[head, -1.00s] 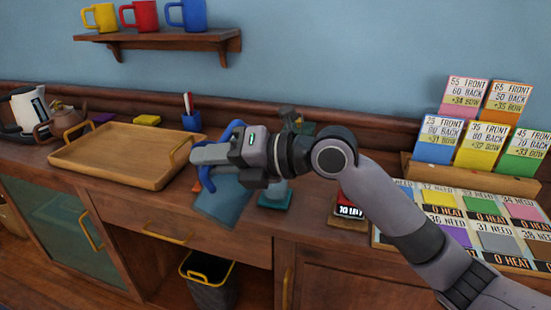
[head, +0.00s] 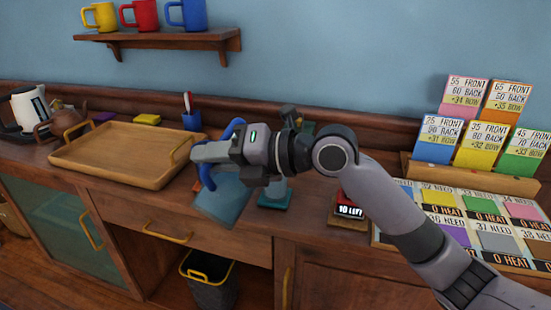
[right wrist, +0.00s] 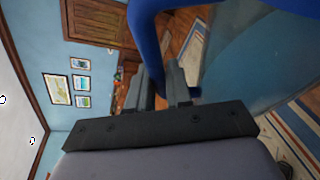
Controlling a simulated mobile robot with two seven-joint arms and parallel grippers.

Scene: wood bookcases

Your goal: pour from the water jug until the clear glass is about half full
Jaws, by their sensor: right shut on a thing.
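The water jug (head: 226,201) is translucent blue with a thick blue handle (head: 207,178). My right gripper (head: 204,153) is shut on the handle and holds the jug tilted at the counter's front edge. In the right wrist view, the fingers (right wrist: 166,88) close around the blue handle (right wrist: 145,38), with the see-through jug body (right wrist: 250,65) to the right. The clear glass (head: 275,190) seems to stand on a teal coaster (head: 274,204), just right of the jug. My gripper hides its upper part, and its water level cannot be told. My left gripper is not in view.
A wooden tray (head: 118,181) with yellow handles lies left of the jug. A blue pen cup (head: 192,121) stands behind. A "10 LEFT" display (head: 349,211) and a board of number cards (head: 480,222) are at right. A bin (head: 209,287) stands below.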

